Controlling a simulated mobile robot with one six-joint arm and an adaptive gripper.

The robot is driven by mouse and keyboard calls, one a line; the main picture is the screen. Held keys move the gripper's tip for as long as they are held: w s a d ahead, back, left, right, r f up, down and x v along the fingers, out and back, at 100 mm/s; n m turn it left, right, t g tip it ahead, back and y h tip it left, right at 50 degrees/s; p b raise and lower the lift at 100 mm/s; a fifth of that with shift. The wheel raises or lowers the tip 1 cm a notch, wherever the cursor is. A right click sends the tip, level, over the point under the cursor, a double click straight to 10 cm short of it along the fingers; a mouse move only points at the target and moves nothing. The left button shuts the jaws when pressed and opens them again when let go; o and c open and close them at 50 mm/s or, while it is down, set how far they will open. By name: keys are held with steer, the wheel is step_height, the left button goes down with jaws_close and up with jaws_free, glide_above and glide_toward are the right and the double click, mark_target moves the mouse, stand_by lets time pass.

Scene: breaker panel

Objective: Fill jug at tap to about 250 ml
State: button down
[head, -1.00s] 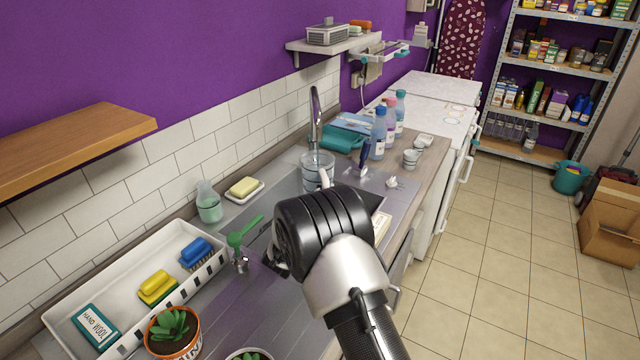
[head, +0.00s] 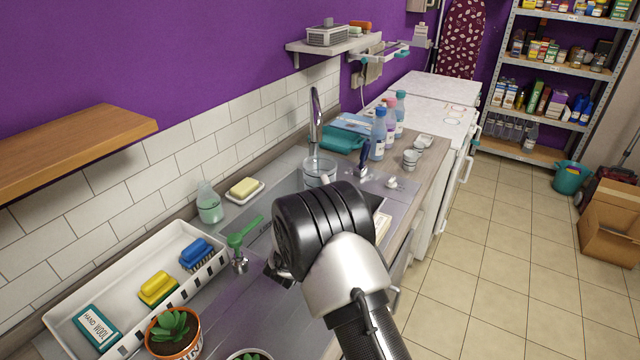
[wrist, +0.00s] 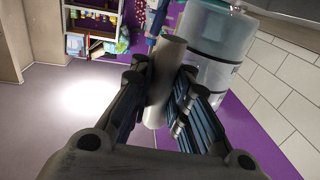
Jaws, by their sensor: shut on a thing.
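The clear jug (head: 319,169) is over the sink area, close under or just in front of the tall curved metal tap (head: 316,112). In the wrist view the jug (wrist: 214,48) fills the upper right, and its pale round handle (wrist: 168,62) lies between my gripper's fingers. My gripper (wrist: 163,100) is shut on this handle. In the head view my own wrist hides the fingers and the jug's lower part. I cannot read the water level in the jug, nor tell whether water runs from the tap.
Bottles (head: 379,132) and a teal container (head: 343,138) stand behind the sink. A soap dish (head: 244,188) and a green soap bottle (head: 209,204) are by the tiles. A white tray (head: 62,292) with brushes and a potted plant (head: 173,331) are at the near left.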

steer(key=s+d, duration=0.1)
steer(key=s, duration=0.7)
steer(key=shift+s+d, duration=0.15)
steer(key=shift+s, duration=0.1)
steer(key=shift+r, duration=0.1)
